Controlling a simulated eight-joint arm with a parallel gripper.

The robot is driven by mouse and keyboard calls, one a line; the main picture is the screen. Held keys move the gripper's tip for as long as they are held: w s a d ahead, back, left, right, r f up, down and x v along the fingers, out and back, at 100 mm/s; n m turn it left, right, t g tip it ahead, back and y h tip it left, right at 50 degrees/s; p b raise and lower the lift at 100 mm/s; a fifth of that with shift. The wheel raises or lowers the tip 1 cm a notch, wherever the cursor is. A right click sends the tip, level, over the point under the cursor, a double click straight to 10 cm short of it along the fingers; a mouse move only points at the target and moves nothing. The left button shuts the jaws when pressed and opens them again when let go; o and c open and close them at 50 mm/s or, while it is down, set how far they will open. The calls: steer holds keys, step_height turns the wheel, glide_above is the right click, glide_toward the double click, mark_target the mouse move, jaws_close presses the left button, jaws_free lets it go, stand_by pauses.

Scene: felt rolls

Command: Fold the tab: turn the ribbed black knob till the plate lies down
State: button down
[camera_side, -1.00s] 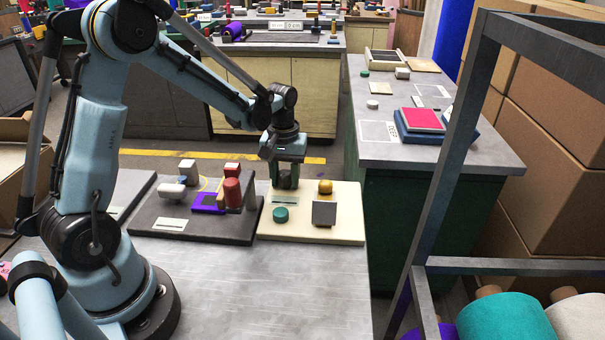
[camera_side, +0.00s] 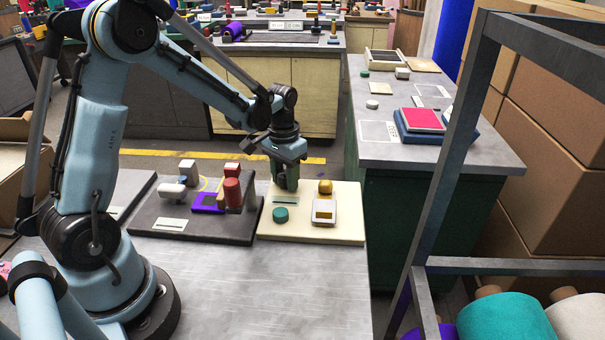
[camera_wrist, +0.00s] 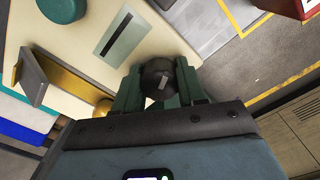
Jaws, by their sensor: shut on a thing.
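In the wrist view the black knob (camera_wrist: 157,76), with a pale pointer mark on top, sits between the two green fingers of my gripper (camera_wrist: 158,86), which are shut on it. In the side view my gripper (camera_side: 287,184) points down at the back of the cream board (camera_side: 347,235) and hides the knob. The grey plate (camera_wrist: 31,76) stands at a slant beside an ochre patch (camera_wrist: 72,86) in the wrist view. In the side view the plate (camera_side: 323,218) is tilted over, with ochre showing above it inside a pale frame.
A teal round button (camera_side: 280,214), a yellow ball (camera_side: 325,187) and a slotted pale strip (camera_side: 285,200) are on the cream board. A dark board (camera_side: 205,232) with a red cylinder (camera_side: 232,191) and a purple pad (camera_side: 208,203) adjoins it on the left. The table front is clear.

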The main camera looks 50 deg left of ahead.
mark_target(285, 173)
steer(key=m, duration=0.6)
steer(key=shift+f+m, duration=0.1)
steer(key=shift+m, duration=0.2)
steer(key=c, duration=0.8)
jaws_free()
steer(key=shift+r, duration=2.6)
